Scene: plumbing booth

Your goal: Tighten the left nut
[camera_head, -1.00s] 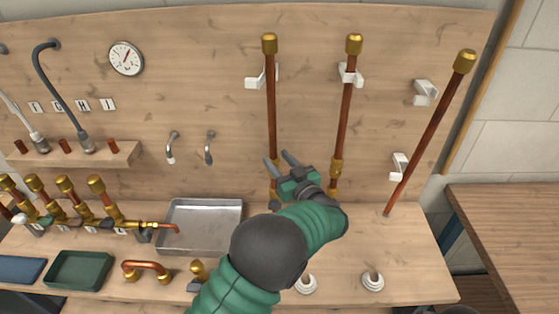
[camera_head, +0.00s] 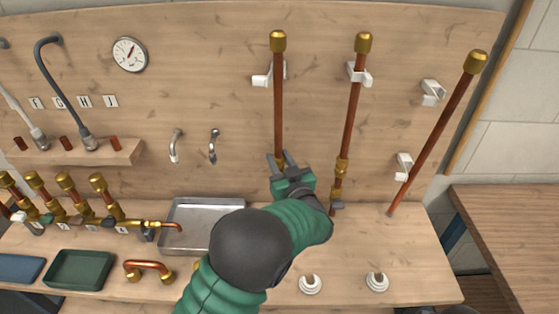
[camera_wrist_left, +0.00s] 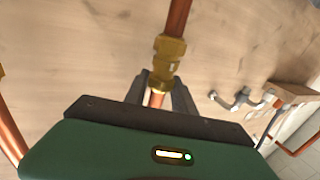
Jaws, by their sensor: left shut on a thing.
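The left copper pipe (camera_head: 278,105) stands upright against the wooden back board, with a brass cap on top. My left gripper (camera_head: 282,158) is at its lower part, by a brass fitting. In the left wrist view, the brass fitting (camera_wrist_left: 168,55) sits on the pipe, and its end nut, the left nut (camera_wrist_left: 162,85), lies between my left fingertips (camera_wrist_left: 160,88). The fingers are shut on this nut. My gripper and arm hide the pipe's lower end in the head view. My right gripper is not in view.
The middle pipe (camera_head: 350,115) with brass fittings stands just right of my gripper; the right pipe (camera_head: 440,130) leans. A metal tray (camera_head: 205,204), green tray (camera_head: 80,268) and white floor flanges (camera_head: 311,285) are on the bench. Two small taps (camera_head: 213,147) jut from the board.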

